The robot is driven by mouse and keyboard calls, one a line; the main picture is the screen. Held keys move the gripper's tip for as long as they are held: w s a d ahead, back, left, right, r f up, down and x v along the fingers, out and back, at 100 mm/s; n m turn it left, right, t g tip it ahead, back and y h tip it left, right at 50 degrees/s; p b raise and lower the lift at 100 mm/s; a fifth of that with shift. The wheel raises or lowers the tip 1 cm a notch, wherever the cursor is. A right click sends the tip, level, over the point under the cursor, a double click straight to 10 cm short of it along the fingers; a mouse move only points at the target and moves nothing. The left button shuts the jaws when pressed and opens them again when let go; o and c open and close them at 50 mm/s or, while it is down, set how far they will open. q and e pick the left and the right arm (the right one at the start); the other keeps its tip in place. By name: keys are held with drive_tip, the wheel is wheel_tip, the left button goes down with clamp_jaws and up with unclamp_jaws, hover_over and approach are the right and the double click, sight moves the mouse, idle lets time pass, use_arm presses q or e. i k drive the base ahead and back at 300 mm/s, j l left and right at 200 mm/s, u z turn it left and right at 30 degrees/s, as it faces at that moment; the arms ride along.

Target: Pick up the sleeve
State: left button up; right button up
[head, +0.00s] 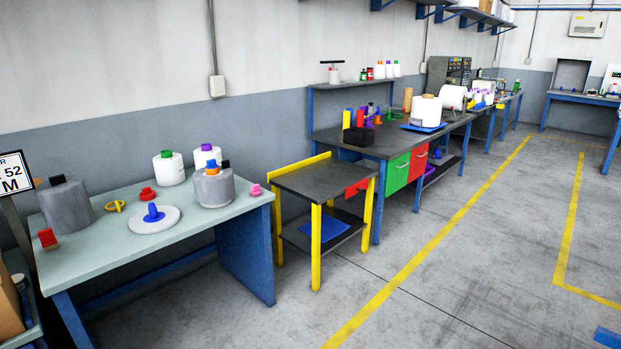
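No single thing is clearly the sleeve from this distance. A tan upright tube (407,100) stands on the dark workbench (390,146), and several small coloured tubes, one of them red (361,118), stand by a black box (358,137). On the near pale green table (150,248) are a grey bobbin (66,207), a white bobbin with a green top (169,170), another with a purple top (206,156) and a grey one with orange and black on top (214,190). A blue cone-shaped piece (153,213) sits on a white disc (167,222). Neither gripper is in view.
Small red (148,194), yellow (115,206) and pink (256,190) pieces lie on the near table. A yellow-legged cart (318,182) with a bare top stands between the table and the workbench. Open grey floor (450,260) with yellow lines lies to the right.

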sight(212, 190)
drive_tip(key=i+u, duration=0.1)
drive_tip(key=i, duration=0.4)
drive_tip(key=i+l+u, duration=0.1)
drive_tip(key=i, duration=0.4)
drive_tip(key=i+l+u, duration=0.1)
drive_tip(key=i, duration=0.4)
drive_tip(key=i+l+u, duration=0.1)
drive_tip(key=i, duration=0.4)
drive_tip(key=l, duration=0.1)
